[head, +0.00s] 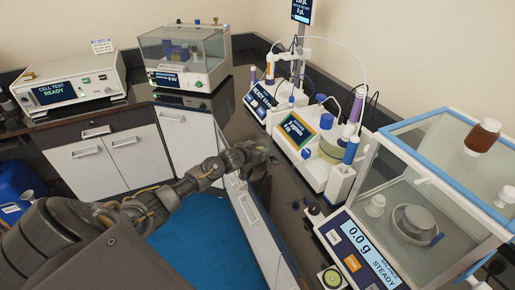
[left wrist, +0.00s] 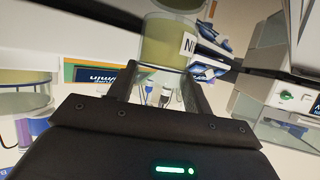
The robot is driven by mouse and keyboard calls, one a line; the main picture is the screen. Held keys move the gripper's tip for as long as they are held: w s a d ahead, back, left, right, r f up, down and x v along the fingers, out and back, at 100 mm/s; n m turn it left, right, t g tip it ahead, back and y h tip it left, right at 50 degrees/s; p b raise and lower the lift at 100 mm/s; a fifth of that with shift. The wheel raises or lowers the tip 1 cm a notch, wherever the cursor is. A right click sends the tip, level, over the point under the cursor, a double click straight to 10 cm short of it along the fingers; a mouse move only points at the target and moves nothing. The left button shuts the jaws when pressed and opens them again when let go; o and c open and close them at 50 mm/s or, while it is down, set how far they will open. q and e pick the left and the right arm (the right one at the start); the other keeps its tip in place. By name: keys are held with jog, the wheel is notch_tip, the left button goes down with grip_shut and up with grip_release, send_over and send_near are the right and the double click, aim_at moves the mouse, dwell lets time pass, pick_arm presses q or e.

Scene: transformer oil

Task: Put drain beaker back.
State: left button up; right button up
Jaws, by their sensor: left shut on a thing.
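My left gripper (head: 250,155) reaches in from the left in the head view, over the dark counter near its front edge. In the left wrist view the gripper (left wrist: 160,88) is shut on a clear beaker (left wrist: 165,45) with yellowish liquid and a white label partly reading "NI", which I take to be the drain beaker. The beaker is between the fingertips. In the head view it is hidden or too small to make out at the gripper. My right gripper is not in view.
The titrator (head: 300,135) with a yellowish vessel (head: 332,150) stands right of the gripper. A glass-cased balance (head: 400,215) reading 0.0 g is at the right. The clear-lidded tester (head: 185,55) and the cell test unit (head: 70,85) stand at the back left. Bare counter lies behind my gripper.

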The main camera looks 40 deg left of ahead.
pick_arm(q)
jog(key=shift+f, duration=0.5)
dwell(0.3)
jog(key=o, duration=1.4)
jog(key=b+v, duration=0.2)
jog(key=v, duration=0.8)
jog(key=shift+s+r, duration=0.15)
jog(key=shift+s, duration=0.25)
jog(key=shift+a, duration=0.1)
